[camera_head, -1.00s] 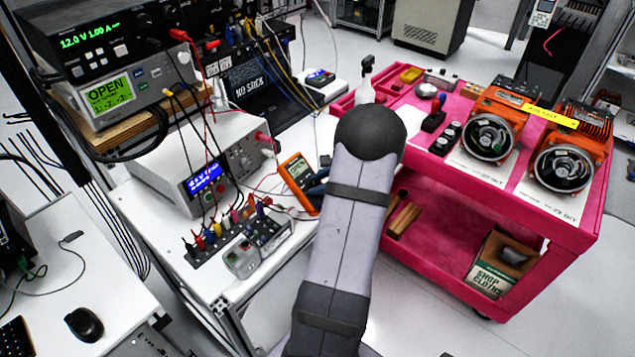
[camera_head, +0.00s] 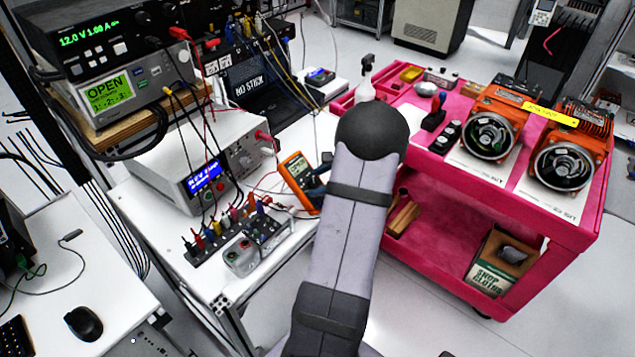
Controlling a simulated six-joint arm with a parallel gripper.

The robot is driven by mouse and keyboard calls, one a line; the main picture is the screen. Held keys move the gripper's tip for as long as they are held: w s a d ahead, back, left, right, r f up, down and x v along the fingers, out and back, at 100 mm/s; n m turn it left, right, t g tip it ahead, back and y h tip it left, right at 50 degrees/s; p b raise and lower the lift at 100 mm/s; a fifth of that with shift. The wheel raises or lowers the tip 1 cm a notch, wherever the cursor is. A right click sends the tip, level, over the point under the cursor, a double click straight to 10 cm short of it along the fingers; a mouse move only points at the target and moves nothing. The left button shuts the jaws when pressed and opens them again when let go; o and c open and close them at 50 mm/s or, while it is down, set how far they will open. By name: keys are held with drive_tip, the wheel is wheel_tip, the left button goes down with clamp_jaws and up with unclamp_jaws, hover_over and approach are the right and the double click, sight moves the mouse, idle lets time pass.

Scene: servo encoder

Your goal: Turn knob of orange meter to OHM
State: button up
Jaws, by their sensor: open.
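The orange meter (camera_head: 298,178) stands near the right edge of the white bench, with a grey display at its top and a dark lower face. Dark parts of my gripper (camera_head: 318,186) show at the meter's right side, in front of its lower face. They cover the knob area, so the knob's setting and any OHM mark cannot be read. My gripper is open; whether its fingers touch the knob cannot be told. My arm's upper link and round elbow hide the rest of the wrist.
A white power supply (camera_head: 240,150) and a grey terminal box (camera_head: 243,257) stand left of the meter, with loose leads around. A pink cart (camera_head: 470,225) with orange motors (camera_head: 492,135) stands to the right. Bare bench (camera_head: 180,235) shows at front left.

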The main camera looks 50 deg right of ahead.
drive_tip(key=b+v, duration=0.1)
drive_tip(key=v, duration=0.5)
drive_tip(key=shift+r, duration=0.15)
drive_tip(key=shift+s, duration=0.15)
drive_tip(key=s+a+f+n+g+y, duration=0.1)
drive_tip(key=s+a+f+n+g, duration=0.2)
drive_tip(key=s+a+f+n, duration=0.3)
drive_tip(key=s+a+f+n+g+y, duration=0.25)
drive_tip(key=s+a+n+g, duration=0.2)
drive_tip(key=s+a, duration=0.3)
drive_tip(key=w+a+r+n+h, duration=0.1)
drive_tip(key=w+a+r+n, duration=0.1)
drive_tip(key=a+n, duration=0.55)
drive_tip(key=w+a+r+n+h, duration=0.15)
drive_tip(key=a+n, duration=0.35)
drive_tip(key=a, duration=0.5)
drive_tip(key=w+a+r+n+h, duration=0.1)
drive_tip(key=w+a+r+n, duration=0.15)
drive_tip(key=a+n, duration=0.5)
wheel_tip(320, 180, down, 37)
drive_tip(key=a+m+b, duration=0.1)
drive_tip(key=m+b, duration=0.1)
drive_tip(key=b, duration=3.4)
drive_tip(key=shift+w+a+r+g, duration=0.15)
drive_tip(key=shift+w+a+g, duration=0.1)
drive_tip(key=shift+w+g, duration=0.15)
